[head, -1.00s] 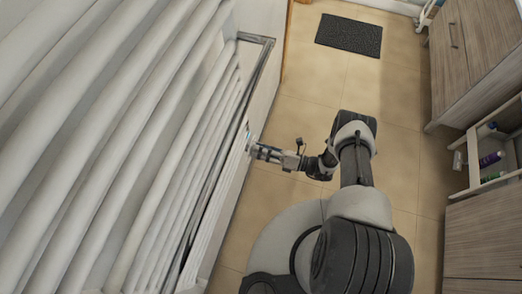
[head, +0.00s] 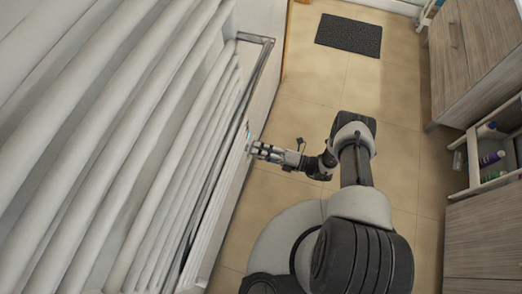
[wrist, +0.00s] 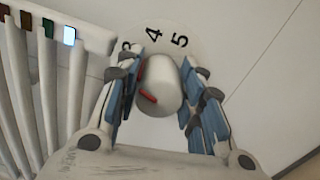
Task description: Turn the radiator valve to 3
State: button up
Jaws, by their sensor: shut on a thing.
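The radiator valve knob (wrist: 160,85) is a white cylinder with red marks on its left side, seen between my fingers in the wrist view. Behind it is a pale round dial (wrist: 165,35) with black figures 4 and 5 in full and a partly covered figure, apparently 3, at the left. The red marks face left, toward the lower left of that figure. My gripper (wrist: 167,77) is shut on the knob, with blue-padded fingers on both sides. In the head view my gripper (head: 252,149) reaches left to the radiator side; the knob is too small to make out there.
White radiator bars (head: 120,130) fill the left of the head view. A dark mat (head: 349,35) lies on the tiled floor. Wooden cabinets and an open shelf (head: 485,155) with bottles stand right.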

jog(key=o, duration=1.1)
jog(key=shift+c, duration=0.2)
jog(key=v, duration=1.2)
